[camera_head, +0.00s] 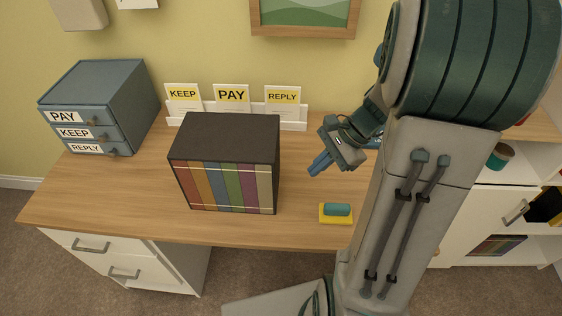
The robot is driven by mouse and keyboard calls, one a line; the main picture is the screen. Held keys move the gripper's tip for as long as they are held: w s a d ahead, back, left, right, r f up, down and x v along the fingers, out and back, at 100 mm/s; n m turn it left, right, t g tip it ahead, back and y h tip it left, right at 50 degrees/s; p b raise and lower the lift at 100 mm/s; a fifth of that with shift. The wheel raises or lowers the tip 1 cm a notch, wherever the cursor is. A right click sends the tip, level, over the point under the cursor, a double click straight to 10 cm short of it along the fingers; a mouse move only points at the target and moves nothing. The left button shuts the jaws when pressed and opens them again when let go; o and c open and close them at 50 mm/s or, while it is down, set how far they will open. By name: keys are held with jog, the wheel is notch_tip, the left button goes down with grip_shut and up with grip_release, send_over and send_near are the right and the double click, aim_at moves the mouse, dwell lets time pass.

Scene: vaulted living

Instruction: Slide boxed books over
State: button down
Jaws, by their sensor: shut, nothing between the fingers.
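The boxed books (226,163) stand upright on the wooden desk, a dark slipcase with several coloured spines facing me. My gripper (316,170) is to the right of the box, above the desk, with a gap between its fingertips and the box's right side. Its fingers are blue, shut and empty, and point down to the left. The back and left sides of the box are hidden.
The desk (120,195) has free room left of the box. A blue drawer unit (122,95) labelled PAY, KEEP and REPLY stands at the back left. A white card rack (290,117) is behind the box. A teal item (337,209) lies on a yellow pad (336,219) at the front right.

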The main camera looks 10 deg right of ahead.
jog(key=w+d+f+m+t+y+b, duration=0.2)
jog(key=w+d+f+m, duration=0.2)
jog(key=d+f+m, duration=0.2)
jog(key=x, duration=1)
jog(key=shift+s+a+f, duration=0.15)
jog(key=shift+s+f, duration=0.1)
jog(key=shift+f, duration=0.25)
jog(key=shift+w+a+r, duration=0.15)
jog(key=shift+w+a, duration=0.05)
jog(key=shift+a, duration=0.4)
jog(key=shift+w+a+r, duration=0.1)
jog(key=shift+w+a, duration=0.1)
jog(key=shift+a, duration=0.35)
jog(key=shift+w+a, duration=0.2)
jog(key=shift+a, duration=0.4)
